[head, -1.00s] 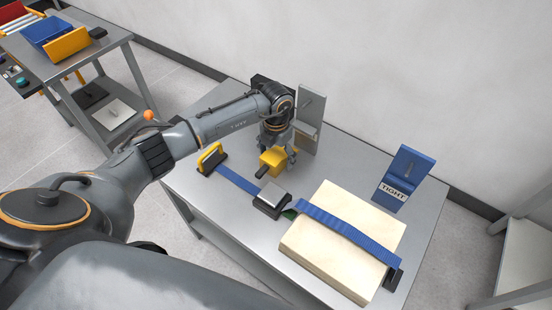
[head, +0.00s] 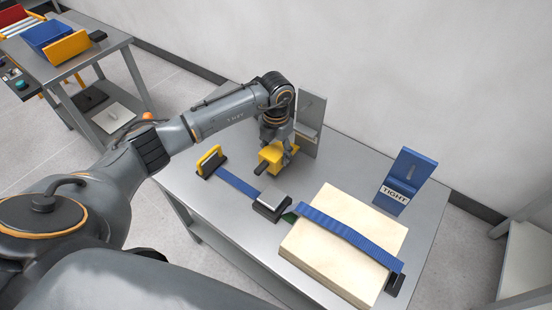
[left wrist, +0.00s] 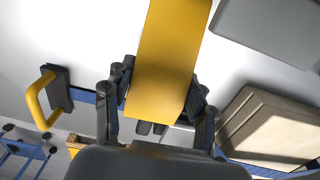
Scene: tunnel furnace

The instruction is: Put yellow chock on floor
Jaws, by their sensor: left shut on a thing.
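The yellow chock (head: 271,154) is a yellow block held at the back left part of the metal table (head: 235,215). A dark handle-like part shows at its front. My left gripper (head: 282,150) is shut on it, pointing down. In the left wrist view the chock (left wrist: 168,60) stands out between the fingers (left wrist: 155,115) as a long yellow slab. I cannot tell if its underside touches the table. Grey floor (head: 45,150) shows left of the table. My right gripper is not in view.
A blue strap (head: 345,233) crosses a pale wooden block (head: 325,265), with a buckle (head: 271,203) and a yellow handle (head: 211,160) to its left. A blue TIGHT sign (head: 408,170) and a grey upright plate (head: 311,110) stand behind. Another table (head: 85,55) is far left.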

